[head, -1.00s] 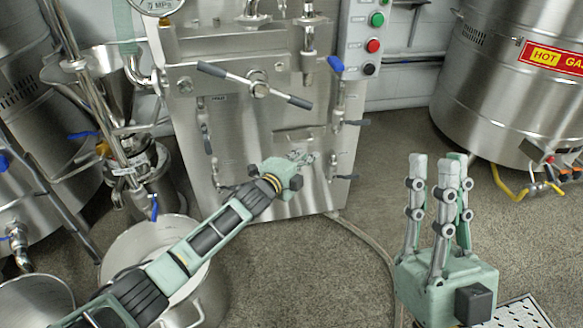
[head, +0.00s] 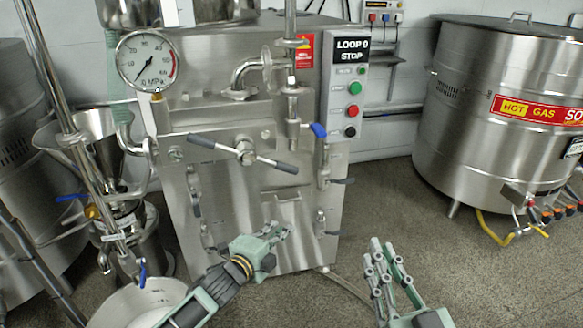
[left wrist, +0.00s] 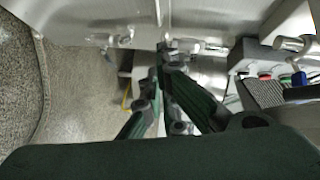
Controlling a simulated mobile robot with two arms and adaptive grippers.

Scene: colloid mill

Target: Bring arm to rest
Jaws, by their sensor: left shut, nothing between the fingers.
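My left gripper (head: 284,231) reaches in from the lower left in the head view, in front of the lower steel panel of the colloid mill machine (head: 250,215). Its fingers are together with nothing between them. In the left wrist view the fingers (left wrist: 166,62) converge near the middle, with steel surfaces beyond them. My right gripper (head: 382,255) is at the lower right in the head view, its fingers pointing up and spread apart. It is empty, over the floor.
A pressure gauge (head: 147,61), a crossbar handle (head: 244,152) and a button box (head: 347,85) are on the machine. A steel pot (head: 125,305) stands at lower left, near my left arm. A large steel tank (head: 480,150) stands at right. Floor between is mostly clear.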

